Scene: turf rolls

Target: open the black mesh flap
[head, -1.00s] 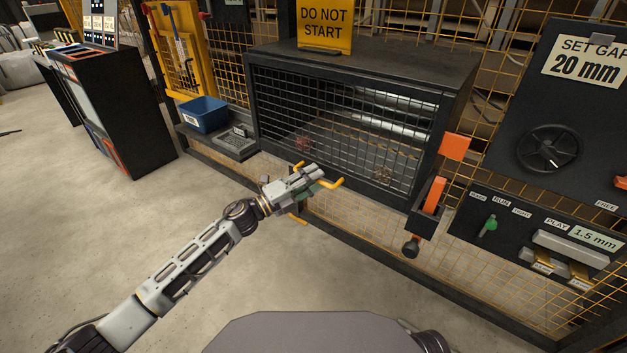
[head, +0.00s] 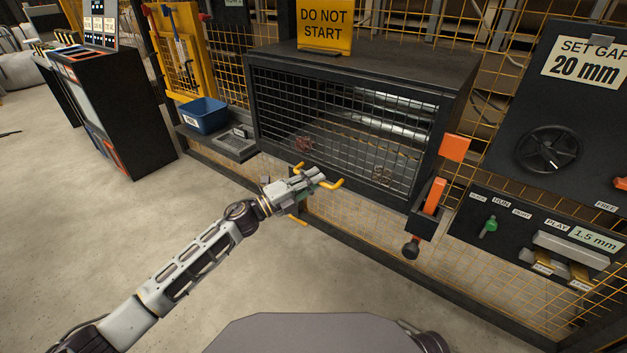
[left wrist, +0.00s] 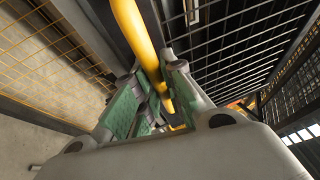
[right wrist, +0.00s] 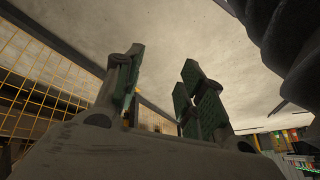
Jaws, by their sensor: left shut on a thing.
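The black mesh flap (head: 345,130) covers the front of a dark housing and hangs down across its opening. A yellow bar handle (head: 334,184) sits at the flap's lower edge. My left gripper (head: 318,176) is at this handle. In the left wrist view the yellow handle (left wrist: 137,35) runs between the green-padded fingers (left wrist: 150,95), which are shut on it. The fingers hide part of the handle in the head view. My right gripper (right wrist: 160,90) shows only in its wrist view, with its fingers apart and nothing between them.
A yellow "DO NOT START" sign (head: 324,26) stands on the housing (head: 375,60). An orange lever (head: 434,196) is at its right, beside a control panel (head: 510,228). A blue bin (head: 205,116) is on a ledge at left. The floor (head: 120,230) in front is clear.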

